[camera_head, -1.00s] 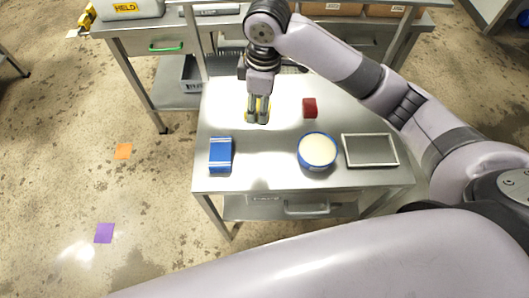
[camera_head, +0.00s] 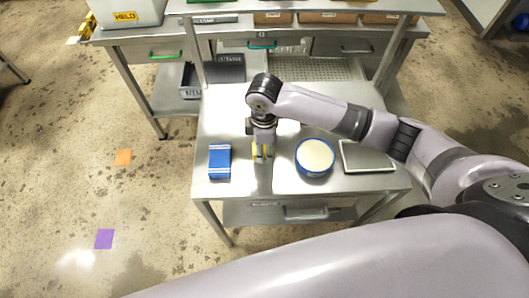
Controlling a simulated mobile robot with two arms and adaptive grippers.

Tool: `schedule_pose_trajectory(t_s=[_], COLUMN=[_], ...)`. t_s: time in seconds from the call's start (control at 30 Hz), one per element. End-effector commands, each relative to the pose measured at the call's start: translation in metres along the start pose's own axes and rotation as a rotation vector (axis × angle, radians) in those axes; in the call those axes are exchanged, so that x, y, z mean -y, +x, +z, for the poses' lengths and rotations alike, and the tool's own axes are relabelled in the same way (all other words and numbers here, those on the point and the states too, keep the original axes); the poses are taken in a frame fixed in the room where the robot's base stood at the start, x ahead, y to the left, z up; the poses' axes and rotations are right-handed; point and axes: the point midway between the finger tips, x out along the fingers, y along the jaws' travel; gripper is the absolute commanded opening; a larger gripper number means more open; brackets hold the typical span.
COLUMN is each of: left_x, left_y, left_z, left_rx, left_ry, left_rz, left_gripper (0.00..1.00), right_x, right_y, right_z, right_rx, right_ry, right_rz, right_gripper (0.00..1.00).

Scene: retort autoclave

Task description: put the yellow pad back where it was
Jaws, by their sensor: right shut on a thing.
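The yellow pad (camera_head: 255,152) shows as a small yellow patch at the fingers of my right gripper (camera_head: 262,156). That gripper is shut on the pad, over the steel table (camera_head: 235,195), between a blue box and a round blue-rimmed tub. The fingers cover much of the pad. I cannot tell whether the pad touches the table top. My left gripper is not in view.
The blue box (camera_head: 220,161) stands left of my right gripper. The tub (camera_head: 314,158) with pale contents stands to its right, and a shallow grey tray (camera_head: 366,157) lies further right, partly behind my arm. A bench with drawers (camera_head: 340,46) stands behind.

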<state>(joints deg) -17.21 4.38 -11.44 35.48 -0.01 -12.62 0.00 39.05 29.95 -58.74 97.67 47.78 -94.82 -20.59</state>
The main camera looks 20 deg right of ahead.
Motion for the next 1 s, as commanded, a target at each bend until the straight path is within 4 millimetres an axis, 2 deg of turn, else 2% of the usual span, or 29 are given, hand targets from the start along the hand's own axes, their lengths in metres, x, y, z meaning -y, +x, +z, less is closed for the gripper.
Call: schedule_pose_trajectory(t_s=[0.23,0.5,0.53,0.8,1.0], left_x=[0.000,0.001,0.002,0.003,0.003], left_y=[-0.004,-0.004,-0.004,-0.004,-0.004], left_z=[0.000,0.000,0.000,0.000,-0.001], left_rx=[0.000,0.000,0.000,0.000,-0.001], left_ry=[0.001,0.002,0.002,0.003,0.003], left_rz=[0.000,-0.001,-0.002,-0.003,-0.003], left_gripper=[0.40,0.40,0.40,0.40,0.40], right_x=[0.001,0.000,0.001,0.001,0.000], right_y=[0.035,0.041,0.041,0.041,0.040], right_z=[0.001,0.001,0.001,0.001,0.001], right_rx=[0.003,0.002,0.002,0.002,0.001], right_ry=[0.001,0.001,0.001,0.001,0.001], right_rz=[-0.002,0.000,0.000,0.000,0.000], right_gripper=[0.15,0.15,0.39,0.57,0.58])
